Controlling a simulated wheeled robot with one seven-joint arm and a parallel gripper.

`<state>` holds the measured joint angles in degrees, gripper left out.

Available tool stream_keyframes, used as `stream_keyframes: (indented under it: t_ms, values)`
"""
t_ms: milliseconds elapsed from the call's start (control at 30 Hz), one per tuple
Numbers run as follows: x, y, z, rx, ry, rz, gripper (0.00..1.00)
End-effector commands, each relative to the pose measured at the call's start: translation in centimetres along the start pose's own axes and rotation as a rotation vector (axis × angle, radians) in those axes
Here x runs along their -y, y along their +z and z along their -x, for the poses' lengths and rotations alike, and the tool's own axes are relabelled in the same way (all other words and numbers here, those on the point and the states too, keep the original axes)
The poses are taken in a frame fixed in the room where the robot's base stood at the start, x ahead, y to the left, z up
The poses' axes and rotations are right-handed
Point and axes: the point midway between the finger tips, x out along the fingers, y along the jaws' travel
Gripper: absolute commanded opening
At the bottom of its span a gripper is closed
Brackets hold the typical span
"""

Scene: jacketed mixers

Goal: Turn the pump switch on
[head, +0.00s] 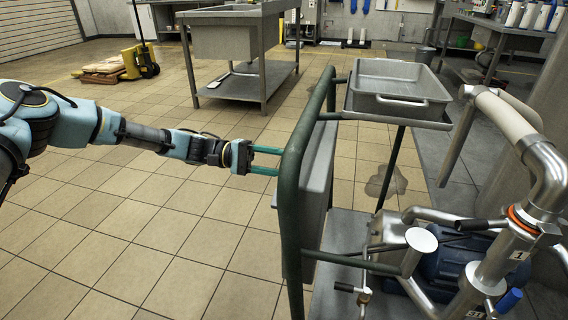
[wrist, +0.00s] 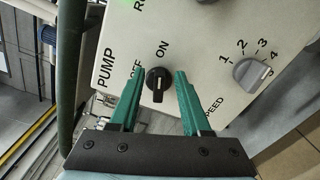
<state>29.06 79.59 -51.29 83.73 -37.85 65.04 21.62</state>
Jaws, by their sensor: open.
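The pump switch (wrist: 157,84) is a small black knob on a pale grey control panel (wrist: 200,35), shown in the wrist view. The words PUMP, OFF and ON are printed to its left and above it. Which label its pointer faces is hard to tell. My gripper (wrist: 160,74) is open, with one green finger on each side of the knob in this view and a gap on both sides. Contact is not visible. In the head view my gripper (head: 279,161) reaches the green frame beside the grey control box (head: 318,170); the switch is hidden there.
A grey SPEED dial (wrist: 252,73) with numbers sits right of the switch. The green tube frame (head: 290,190) stands close to my fingers. A metal tray (head: 390,88) is at the cart's top, and pipes (head: 530,180) stand at right.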

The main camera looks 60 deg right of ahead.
Motion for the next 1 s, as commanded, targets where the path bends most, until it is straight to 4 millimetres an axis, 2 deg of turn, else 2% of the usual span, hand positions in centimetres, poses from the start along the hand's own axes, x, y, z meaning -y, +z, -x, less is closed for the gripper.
stream_keyframes:
  t_ms: [300, 500, 700, 1000]
  values:
    - [0.0, -0.1, 6.2, -0.004, 0.000, -0.001, 0.47]
    - [0.0, -0.1, 9.1, -0.003, 0.000, -0.001, 0.47]
    - [0.1, 0.0, 10.0, 0.000, -0.001, 0.000, 0.47]
    - [0.1, 0.0, 10.0, -0.001, -0.001, 0.000, 0.47]
